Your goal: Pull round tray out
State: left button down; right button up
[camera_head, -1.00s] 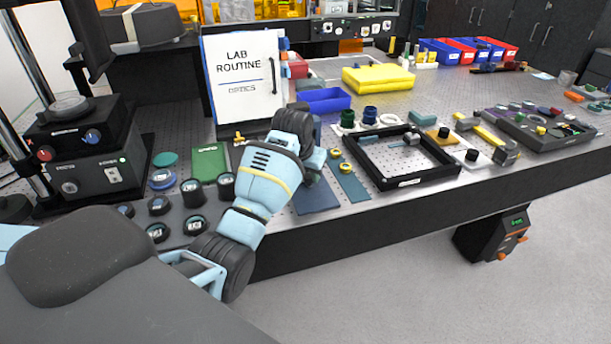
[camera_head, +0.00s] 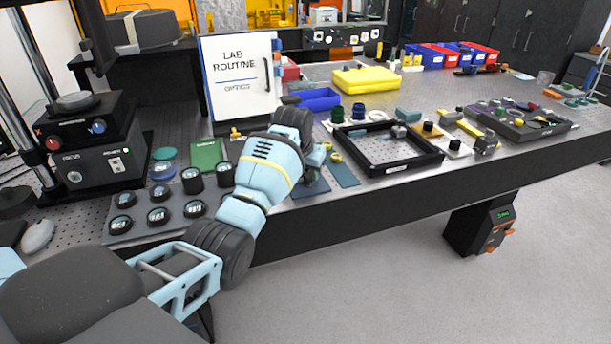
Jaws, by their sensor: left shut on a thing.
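A round grey disc (camera_head: 78,101) sits on top of the black instrument (camera_head: 95,150) at the left of the table; I cannot tell if it is the round tray. A dark round piece (camera_head: 15,201) also lies at the left edge. My left gripper (camera_head: 318,158) is at the end of the light blue arm, low over the table just right of the white "LAB ROUTINE" board (camera_head: 242,72). My wrist hides most of its fingers. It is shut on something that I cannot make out. My right gripper is not in view.
Several black-rimmed lenses (camera_head: 158,215) stand on a grey mat left of my arm. A black open frame (camera_head: 388,168), a yellow block (camera_head: 372,79) and small parts cover the right side. The floor (camera_head: 380,285) before the table is clear.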

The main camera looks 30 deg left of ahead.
pick_arm(q)
jog(key=shift+s+d, duration=0.2)
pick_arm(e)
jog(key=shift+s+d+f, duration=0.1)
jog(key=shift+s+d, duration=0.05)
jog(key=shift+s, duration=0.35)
pick_arm(q)
jog(key=shift+w+a, duration=0.1)
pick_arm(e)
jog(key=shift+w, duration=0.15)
pick_arm(q)
jog(key=c, duration=1.1)
grip_release()
jog(key=shift+c, duration=0.2)
jog(key=p+v, duration=0.1)
jog(key=v, duration=0.7)
jog(key=shift+p, duration=0.3)
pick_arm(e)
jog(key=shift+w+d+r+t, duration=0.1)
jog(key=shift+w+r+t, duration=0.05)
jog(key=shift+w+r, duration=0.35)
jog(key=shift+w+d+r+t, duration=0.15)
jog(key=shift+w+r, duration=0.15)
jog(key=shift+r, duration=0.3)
pick_arm(q)
jog(key=shift+f, duration=0.1)
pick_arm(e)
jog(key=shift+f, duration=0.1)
